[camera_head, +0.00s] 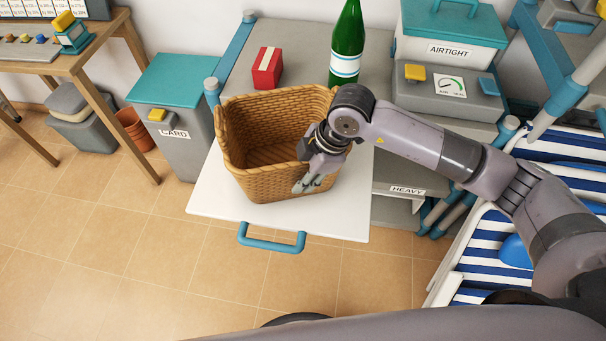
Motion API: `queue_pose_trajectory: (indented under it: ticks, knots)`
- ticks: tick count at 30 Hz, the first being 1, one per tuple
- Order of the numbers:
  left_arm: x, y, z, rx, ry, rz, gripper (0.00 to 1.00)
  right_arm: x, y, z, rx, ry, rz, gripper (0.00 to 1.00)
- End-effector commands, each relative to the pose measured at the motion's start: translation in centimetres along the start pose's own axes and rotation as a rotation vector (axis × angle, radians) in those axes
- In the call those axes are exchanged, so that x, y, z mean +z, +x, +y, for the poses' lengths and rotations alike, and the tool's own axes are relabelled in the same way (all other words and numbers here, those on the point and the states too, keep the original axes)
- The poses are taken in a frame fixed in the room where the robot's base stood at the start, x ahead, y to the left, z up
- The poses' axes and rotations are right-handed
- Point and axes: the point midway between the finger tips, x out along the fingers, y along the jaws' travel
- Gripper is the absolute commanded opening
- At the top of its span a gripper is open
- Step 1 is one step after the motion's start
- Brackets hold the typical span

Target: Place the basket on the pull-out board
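The woven brown basket (262,186) stands upright over the white pull-out board (215,200), which sticks out from the shelf unit and has a blue handle (270,243) at its front. The basket looks empty. My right gripper (305,186) is at the basket's right front side, with its fingers pointing down along the wall. The wrist hides part of the rim there. I cannot tell whether the fingers are closed on the basket wall. My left gripper is not in view.
Behind the basket, a red box (267,68) and a green bottle (346,45) stand on the grey top. A grey bin with a teal lid (175,80) is at the left. A blue-striped lounger (490,240) is at the right. The tiled floor in front is clear.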

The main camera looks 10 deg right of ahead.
Motion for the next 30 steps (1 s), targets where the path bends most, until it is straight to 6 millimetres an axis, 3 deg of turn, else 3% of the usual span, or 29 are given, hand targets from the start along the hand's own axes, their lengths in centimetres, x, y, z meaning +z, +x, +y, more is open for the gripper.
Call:
queue_pose_trajectory:
  ticks: [15, 21, 30]
  knots:
    - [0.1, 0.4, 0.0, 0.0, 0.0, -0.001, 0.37, 0.0, -9.9, 0.1, 0.005, -0.001, -0.001, 0.26]
    - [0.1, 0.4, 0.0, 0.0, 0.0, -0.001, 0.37, 0.0, -11.5, 0.0, 0.001, 0.0, 0.0, 0.26]
    - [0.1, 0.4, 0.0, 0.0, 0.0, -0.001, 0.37, 0.0, -11.6, 0.0, 0.001, 0.0, -0.001, 0.26]
